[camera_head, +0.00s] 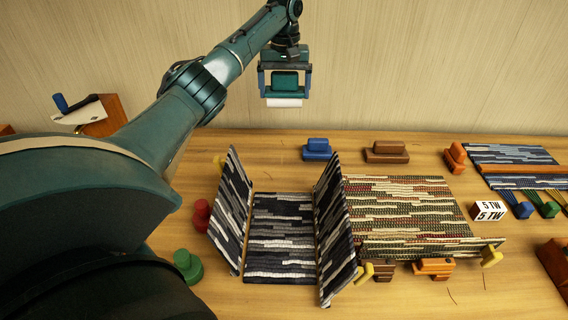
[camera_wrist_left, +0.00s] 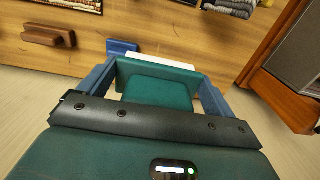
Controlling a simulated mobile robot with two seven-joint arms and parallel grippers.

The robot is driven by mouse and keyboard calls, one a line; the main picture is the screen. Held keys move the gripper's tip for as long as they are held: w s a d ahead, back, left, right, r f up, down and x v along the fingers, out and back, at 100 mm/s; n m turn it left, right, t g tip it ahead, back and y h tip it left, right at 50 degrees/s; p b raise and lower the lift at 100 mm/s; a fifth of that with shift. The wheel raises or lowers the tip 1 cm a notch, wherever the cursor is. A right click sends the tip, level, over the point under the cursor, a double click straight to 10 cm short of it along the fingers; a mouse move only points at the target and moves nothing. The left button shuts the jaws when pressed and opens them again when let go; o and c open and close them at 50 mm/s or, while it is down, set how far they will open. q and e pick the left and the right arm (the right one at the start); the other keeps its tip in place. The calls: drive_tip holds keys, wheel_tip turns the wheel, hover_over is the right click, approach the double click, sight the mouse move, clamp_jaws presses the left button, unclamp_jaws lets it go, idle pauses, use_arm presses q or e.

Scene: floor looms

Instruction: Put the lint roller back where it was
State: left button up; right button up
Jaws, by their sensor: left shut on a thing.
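My left gripper (camera_head: 285,88) is raised at the back of the table, in front of the pale wall. It is shut on a teal block-shaped thing with a white strip along its lower edge, which I take to be the lint roller (camera_head: 285,102). In the left wrist view, the teal part (camera_wrist_left: 155,92) sits between the two blue fingers, with the white strip (camera_wrist_left: 160,62) at its far side. It is held clear of the tabletop. My right gripper is not in view.
A black-and-white woven piece (camera_head: 280,235) with upright side panels stands mid-table, beside a multicoloured weave (camera_head: 405,210). Blue (camera_head: 317,150), brown (camera_head: 386,152) and orange (camera_head: 455,157) blocks line the back. A white "5 TW" block (camera_head: 488,211) stands right. Bare wood shows behind the weaves.

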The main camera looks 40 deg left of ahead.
use_arm(q)
wheel_tip(320, 180, down, 24)
drive_tip(key=b, duration=1.1)
drive_tip(key=shift+a+r, duration=0.1)
drive_tip(key=shift+r, duration=0.05)
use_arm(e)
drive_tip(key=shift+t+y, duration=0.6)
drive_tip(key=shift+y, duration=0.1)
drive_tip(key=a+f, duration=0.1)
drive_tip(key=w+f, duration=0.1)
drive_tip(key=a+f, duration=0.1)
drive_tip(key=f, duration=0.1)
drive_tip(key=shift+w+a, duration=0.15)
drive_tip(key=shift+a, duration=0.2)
use_arm(q)
drive_tip(key=shift+f, duration=0.3)
drive_tip(key=o, duration=0.6)
wheel_tip(320, 180, up, 12)
drive_tip(key=shift+r+p, duration=0.15)
drive_tip(key=shift+p, duration=0.35)
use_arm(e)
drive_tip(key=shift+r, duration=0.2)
